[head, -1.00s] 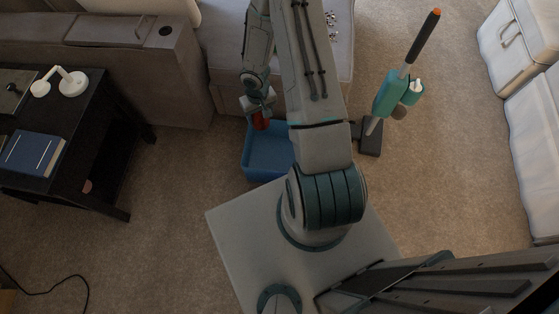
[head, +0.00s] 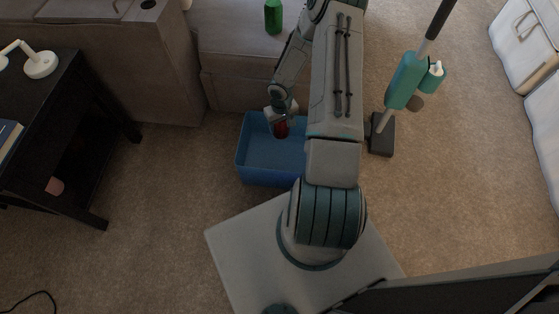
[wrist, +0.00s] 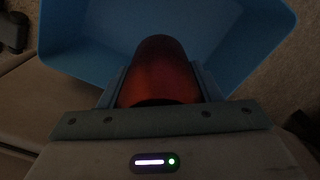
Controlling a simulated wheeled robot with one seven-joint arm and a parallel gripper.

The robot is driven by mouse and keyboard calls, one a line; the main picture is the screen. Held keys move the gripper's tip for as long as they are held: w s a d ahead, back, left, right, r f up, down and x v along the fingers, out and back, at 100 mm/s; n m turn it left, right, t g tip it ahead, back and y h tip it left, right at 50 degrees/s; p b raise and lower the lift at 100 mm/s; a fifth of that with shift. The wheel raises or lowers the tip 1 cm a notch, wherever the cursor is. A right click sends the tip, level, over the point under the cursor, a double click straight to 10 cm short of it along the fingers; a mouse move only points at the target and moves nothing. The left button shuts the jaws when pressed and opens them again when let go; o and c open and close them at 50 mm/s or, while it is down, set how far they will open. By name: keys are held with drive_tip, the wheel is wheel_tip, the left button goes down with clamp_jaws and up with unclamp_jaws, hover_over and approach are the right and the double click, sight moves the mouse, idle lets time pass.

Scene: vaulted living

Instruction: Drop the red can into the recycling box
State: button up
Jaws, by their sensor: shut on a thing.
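The red can (head: 281,130) is held in my gripper (head: 281,124), over the right part of the blue recycling box (head: 243,160). In the wrist view the red can (wrist: 158,72) sits between the two fingers of my gripper (wrist: 160,88), which is shut on it. The blue box (wrist: 75,30) shows beyond and below the can in the wrist view, and its inside looks empty where visible. The box stands on the carpet in front of my base. My arm hides its right side in the head view.
A green can (head: 273,16) stands on the grey sofa seat (head: 225,40) behind the box. A teal upright vacuum (head: 404,82) stands to the right. A black side table (head: 95,100) with a white lamp (head: 41,60) is at the left. Carpet between table and box is clear.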

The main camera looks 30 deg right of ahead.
drive_tip(key=shift+d+f+b, duration=0.2)
drive_tip(key=shift+f+b, duration=0.1)
drive_tip(key=shift+f, duration=0.3)
drive_tip(key=shift+d+f+b, duration=0.2)
drive_tip(key=shift+f+b, duration=0.05)
drive_tip(key=shift+f, duration=0.3)
wheel_tip(320, 180, down, 6)
drive_tip(key=b, duration=0.4)
drive_tip(key=shift+r, duration=0.1)
drive_tip(key=o, duration=1)
drive_tip(key=shift+r, duration=0.1)
wheel_tip(320, 180, up, 14)
drive_tip(key=p, duration=0.5)
drive_tip(key=shift+p, duration=0.3)
